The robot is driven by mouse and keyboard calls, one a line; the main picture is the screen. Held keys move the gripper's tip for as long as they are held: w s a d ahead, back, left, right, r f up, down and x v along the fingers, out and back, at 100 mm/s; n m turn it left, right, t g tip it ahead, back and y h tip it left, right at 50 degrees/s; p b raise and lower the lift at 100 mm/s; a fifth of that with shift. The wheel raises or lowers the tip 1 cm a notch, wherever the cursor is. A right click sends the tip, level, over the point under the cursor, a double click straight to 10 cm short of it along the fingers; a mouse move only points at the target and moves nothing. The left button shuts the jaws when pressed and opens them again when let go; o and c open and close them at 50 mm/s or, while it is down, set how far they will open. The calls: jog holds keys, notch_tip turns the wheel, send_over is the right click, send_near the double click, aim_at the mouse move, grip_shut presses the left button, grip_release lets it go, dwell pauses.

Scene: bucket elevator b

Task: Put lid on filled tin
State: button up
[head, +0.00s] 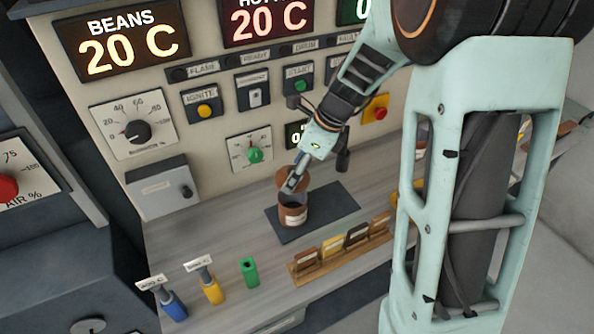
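A brown tin (293,216) with a pale label stands upright on a dark mat (336,200) on the counter. Its top is open and the inside looks grey; what it holds is too small to tell. A round brown lid (283,178) is tilted just above the tin, toward its back rim. My gripper (294,184) reaches down from the upper right, with its fingertips at the lid. It appears shut on the lid. Whether the lid touches the tin's rim, I cannot tell.
A wooden rack (340,259) with several coloured pieces lies in front of the mat. A green holder (249,271), a yellow one (212,289) and a blue one (173,306) stand at the front left. A control panel (213,146) rises behind; a grey box (163,187) juts out.

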jog(key=shift+f+b, duration=2.4)
jog(key=shift+f, duration=0.55)
jog(key=shift+p, duration=0.4)
jog(key=shift+f, duration=0.15)
dwell(0.4)
jog(key=o, duration=1.4)
jog(key=shift+o, duration=0.2)
